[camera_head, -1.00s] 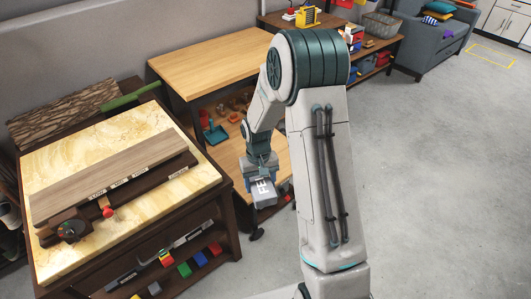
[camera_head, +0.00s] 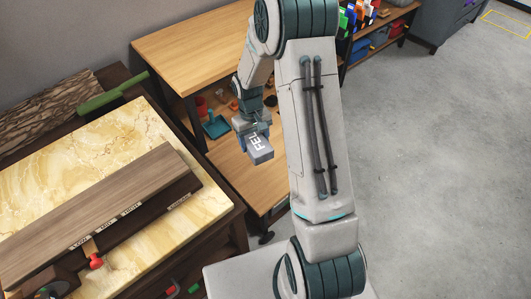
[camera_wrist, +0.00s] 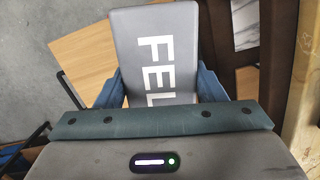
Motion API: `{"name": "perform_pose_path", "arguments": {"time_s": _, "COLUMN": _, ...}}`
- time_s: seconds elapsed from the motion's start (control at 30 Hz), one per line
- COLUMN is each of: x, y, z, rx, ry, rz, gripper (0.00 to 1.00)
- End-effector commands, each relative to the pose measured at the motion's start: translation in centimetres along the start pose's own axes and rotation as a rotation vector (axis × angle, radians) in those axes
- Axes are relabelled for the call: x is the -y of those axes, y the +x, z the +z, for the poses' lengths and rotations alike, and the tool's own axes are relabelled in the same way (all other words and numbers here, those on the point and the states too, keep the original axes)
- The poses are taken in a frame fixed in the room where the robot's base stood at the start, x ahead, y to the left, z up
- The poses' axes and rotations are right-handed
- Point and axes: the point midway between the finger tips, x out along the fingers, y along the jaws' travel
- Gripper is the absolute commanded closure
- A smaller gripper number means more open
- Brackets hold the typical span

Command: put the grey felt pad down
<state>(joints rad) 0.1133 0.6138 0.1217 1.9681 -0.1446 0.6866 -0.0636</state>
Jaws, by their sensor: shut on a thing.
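The grey felt pad (camera_head: 261,150) is a small grey block with white letters, of which "FEL" shows. My gripper (camera_head: 252,130) is shut on it and holds it in the air, tilted, in front of the wooden workbench's lower shelf. In the wrist view the pad (camera_wrist: 155,55) sits between my two blue fingers (camera_wrist: 157,88), its far end sticking out past them. Its underside and the end nearest the palm are hidden.
The wooden workbench (camera_head: 185,45) stands behind, with a lower shelf (camera_head: 228,168) holding a teal tool (camera_head: 215,127) and small orange items. A marble-topped table (camera_head: 120,130) with a long wooden board (camera_head: 95,210) stands at left. Open grey floor (camera_head: 430,160) lies right.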

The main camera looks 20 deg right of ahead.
Motion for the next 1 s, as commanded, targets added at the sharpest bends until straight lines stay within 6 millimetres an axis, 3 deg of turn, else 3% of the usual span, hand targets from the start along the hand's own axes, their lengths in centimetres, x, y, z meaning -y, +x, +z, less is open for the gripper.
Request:
{"name": "perform_pose_path", "arguments": {"time_s": 0.03, "x": -1.0, "y": 2.1, "z": -0.6, "rx": 0.000, "ry": -0.065, "rz": 0.009, "gripper": 0.60}}
{"name": "perform_pose_path", "arguments": {"time_s": 0.1, "x": -2.4, "y": 3.6, "z": -1.1, "rx": 0.000, "ry": -0.179, "rz": 0.022, "gripper": 0.60}}
{"name": "perform_pose_path", "arguments": {"time_s": 0.5, "x": -10.4, "y": 10.8, "z": -3.8, "rx": -0.001, "ry": -0.882, "rz": 0.109, "gripper": 0.60}}
{"name": "perform_pose_path", "arguments": {"time_s": 0.8, "x": -16.4, "y": 15.6, "z": -4.7, "rx": -0.001, "ry": -1.380, "rz": 0.169, "gripper": 0.60}}
{"name": "perform_pose_path", "arguments": {"time_s": 1.0, "x": -19.4, "y": 17.6, "z": -4.8, "rx": 0.000, "ry": -1.632, "rz": 0.199, "gripper": 0.60}}
